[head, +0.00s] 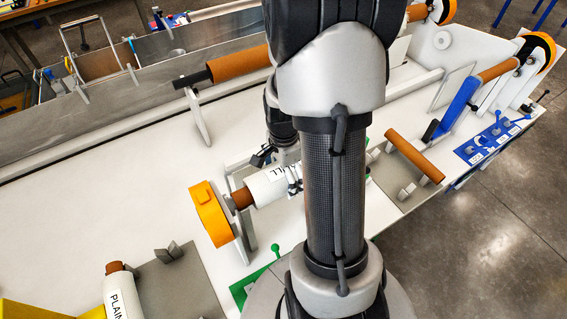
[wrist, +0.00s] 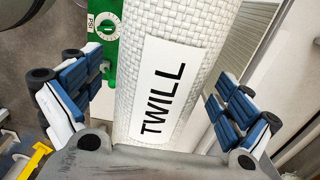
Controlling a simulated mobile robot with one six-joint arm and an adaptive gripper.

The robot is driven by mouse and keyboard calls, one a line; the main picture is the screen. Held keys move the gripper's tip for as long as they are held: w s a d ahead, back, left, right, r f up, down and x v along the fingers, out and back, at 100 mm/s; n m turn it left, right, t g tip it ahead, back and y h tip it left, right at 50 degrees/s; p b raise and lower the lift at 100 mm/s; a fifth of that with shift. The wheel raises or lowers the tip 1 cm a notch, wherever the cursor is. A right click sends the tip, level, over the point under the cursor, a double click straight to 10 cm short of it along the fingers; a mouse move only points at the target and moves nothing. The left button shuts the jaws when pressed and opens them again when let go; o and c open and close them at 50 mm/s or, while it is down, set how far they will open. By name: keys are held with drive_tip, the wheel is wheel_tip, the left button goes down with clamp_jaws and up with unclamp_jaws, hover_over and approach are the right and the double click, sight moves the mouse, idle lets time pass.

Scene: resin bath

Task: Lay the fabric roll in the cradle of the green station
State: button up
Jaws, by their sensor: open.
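The white woven fabric roll labelled TWILL (wrist: 190,55) fills the middle of the wrist view. In the head view the roll (head: 264,187), with a brown core end, lies at the green station, next to the orange wheel (head: 208,213). The green panel (head: 250,287) of that station is partly hidden by my arm, and it shows beside the roll in the wrist view (wrist: 104,48). My gripper (wrist: 158,100) is open, with one blue-padded finger on each side of the roll. Whether the roll rests fully in the cradle is hard to see.
A second roll labelled PLAIN (head: 118,294) is on a grey mat at lower left. A brown bare core (head: 414,156) lies on a grey stand at right, near the blue panel (head: 492,139). A long metal bath (head: 100,112) runs behind. The white table (head: 100,195) is clear at left.

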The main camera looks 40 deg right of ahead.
wheel_tip(320, 180, up, 11)
drive_tip(key=shift+r, duration=0.2)
idle(0.7)
drive_tip(key=shift+w+a+r+n, duration=0.1)
drive_tip(key=shift+a+r+n, duration=0.05)
drive_tip(key=shift+a+n, duration=0.15)
drive_tip(key=s+a+r+n+t+b, duration=0.1)
drive_tip(key=s+a+n+b, duration=0.3)
drive_tip(key=a+n, duration=0.5)
drive_tip(key=s+a+r+n+t+b, duration=0.1)
drive_tip(key=s+a+n+t+b, duration=0.2)
drive_tip(key=a+n, duration=0.7)
drive_tip(key=shift+s+a+r+n+t+b, duration=0.35)
drive_tip(key=shift+s+n+b, duration=0.25)
drive_tip(key=shift+s, duration=0.6)
